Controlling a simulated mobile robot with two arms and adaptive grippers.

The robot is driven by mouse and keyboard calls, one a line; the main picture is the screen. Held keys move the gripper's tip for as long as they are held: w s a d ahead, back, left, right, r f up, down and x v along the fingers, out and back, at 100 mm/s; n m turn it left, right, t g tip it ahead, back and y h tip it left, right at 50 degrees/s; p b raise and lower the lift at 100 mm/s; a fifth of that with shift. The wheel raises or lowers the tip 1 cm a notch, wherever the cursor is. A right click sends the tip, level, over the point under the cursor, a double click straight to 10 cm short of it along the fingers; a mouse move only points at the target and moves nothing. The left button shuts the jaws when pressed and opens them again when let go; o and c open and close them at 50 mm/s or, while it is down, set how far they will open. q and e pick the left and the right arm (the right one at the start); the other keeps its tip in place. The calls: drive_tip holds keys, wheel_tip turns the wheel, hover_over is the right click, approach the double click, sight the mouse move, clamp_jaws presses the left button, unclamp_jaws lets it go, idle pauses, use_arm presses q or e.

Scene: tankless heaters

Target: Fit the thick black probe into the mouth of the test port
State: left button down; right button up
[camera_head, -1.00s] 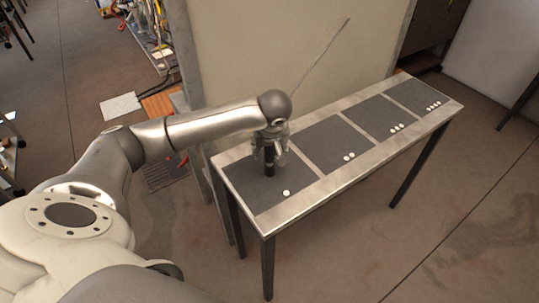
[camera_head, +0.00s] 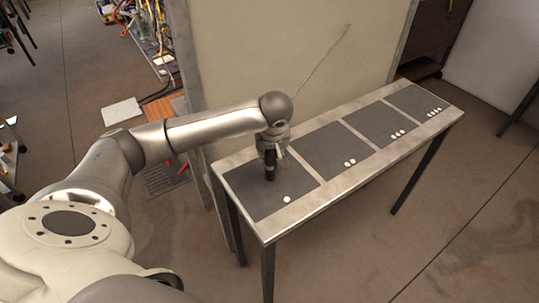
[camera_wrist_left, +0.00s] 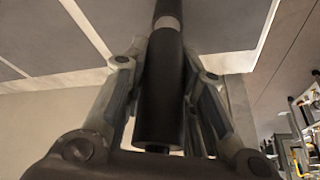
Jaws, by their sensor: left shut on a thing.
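The thick black probe (camera_head: 270,172) is upright over the nearest dark mat, the one with one white dot. My left gripper (camera_head: 271,158) is shut on it from above. In the left wrist view the black probe (camera_wrist_left: 160,90) runs between the two fingers of my left gripper (camera_wrist_left: 164,75), with a lighter band near its far end. In the head view its lower end is at or very near the mat; I cannot tell whether it touches. I cannot make out the test port in either view. My right gripper is not in view.
A narrow metal-edged table (camera_head: 320,195) holds several dark mats (camera_head: 375,124) in a row, marked with white dots. The other mats are bare. A beige panel (camera_head: 300,50) stands behind the table. A thin grey line slants across it. Cluttered shelves stand at the back left.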

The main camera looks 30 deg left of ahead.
use_arm(q)
drive_tip(key=s+d+r+b, duration=0.2)
drive_tip(key=s+r+b, duration=0.1)
drive_tip(key=s+r, duration=1)
drive_tip(key=w+d+f+m+h, duration=0.1)
drive_tip(key=w+d+f+m, duration=0.1)
drive_tip(key=d, duration=0.4)
drive_tip(key=w+d+f+m+t+h, duration=0.1)
drive_tip(key=w+d+f+m+h, duration=0.1)
drive_tip(key=d+m, duration=0.4)
drive_tip(key=x, duration=0.3)
drive_tip(key=shift+d+r, duration=0.1)
